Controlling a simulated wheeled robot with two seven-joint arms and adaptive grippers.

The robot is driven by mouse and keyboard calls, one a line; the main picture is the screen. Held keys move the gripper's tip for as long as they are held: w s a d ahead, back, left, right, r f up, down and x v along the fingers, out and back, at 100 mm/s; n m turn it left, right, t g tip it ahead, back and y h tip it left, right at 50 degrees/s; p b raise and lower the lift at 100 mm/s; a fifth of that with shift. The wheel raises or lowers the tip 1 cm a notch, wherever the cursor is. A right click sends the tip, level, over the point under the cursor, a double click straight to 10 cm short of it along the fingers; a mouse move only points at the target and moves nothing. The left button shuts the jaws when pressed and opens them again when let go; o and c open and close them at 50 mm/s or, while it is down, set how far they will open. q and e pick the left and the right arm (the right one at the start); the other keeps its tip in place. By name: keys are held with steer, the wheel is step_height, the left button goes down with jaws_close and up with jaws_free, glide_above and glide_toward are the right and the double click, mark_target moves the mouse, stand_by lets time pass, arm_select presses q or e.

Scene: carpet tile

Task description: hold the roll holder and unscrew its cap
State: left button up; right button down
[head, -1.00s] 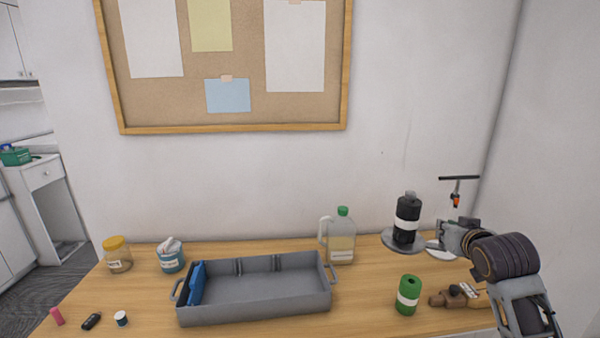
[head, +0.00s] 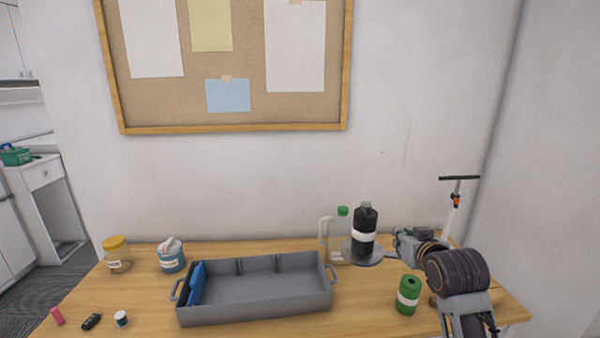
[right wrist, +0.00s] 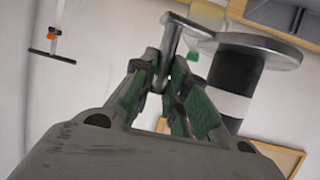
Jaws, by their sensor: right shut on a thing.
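The roll holder (head: 364,228) is a black roll with a white band on a grey disc, with a dark narrower top that I take to be the cap (head: 366,207). It stands close to upright in the head view. My right gripper (head: 397,250) is at the disc's right side. In the right wrist view its green-padded fingers (right wrist: 168,82) are shut on a bent grey rod that runs to the disc (right wrist: 250,48). The black roll (right wrist: 234,78) also shows there, upside down. Whether the disc touches the table is unclear. My left gripper is out of view.
A grey tray (head: 265,308) with a blue item stands mid-table. A green-capped jug (head: 326,240) is partly hidden behind the roll holder. A green roll (head: 408,284) stands in front. A T-topped stand (head: 457,190) is at the back right. Jars and small items lie left.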

mark_target(380, 258)
steer(key=shift+y, duration=0.4)
steer(key=a, duration=0.5)
steer(key=shift+r, duration=0.25)
steer(key=shift+r+p, duration=0.5)
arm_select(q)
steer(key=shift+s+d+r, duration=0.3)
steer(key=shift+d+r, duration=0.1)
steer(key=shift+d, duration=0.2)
arm_select(e)
steer(key=shift+s+a+f+n, duration=0.3)
steer(key=shift+a+f+n, duration=0.1)
steer(key=shift+f+n, duration=0.1)
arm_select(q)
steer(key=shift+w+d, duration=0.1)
arm_select(e)
steer(key=s+a+f+n+g+y, duration=0.1)
steer(key=s+a+f+n+y, duration=0.2)
steer(key=a+f, duration=0.4)
steer(key=s+a+f+n+g+y, duration=0.2)
steer(key=s+a+f+n+y, duration=0.2)
steer(key=a+f, duration=0.4)
steer(key=shift+s+f+y, duration=0.15)
steer(key=shift+s+y, duration=0.75)
steer(key=shift+a, duration=0.1)
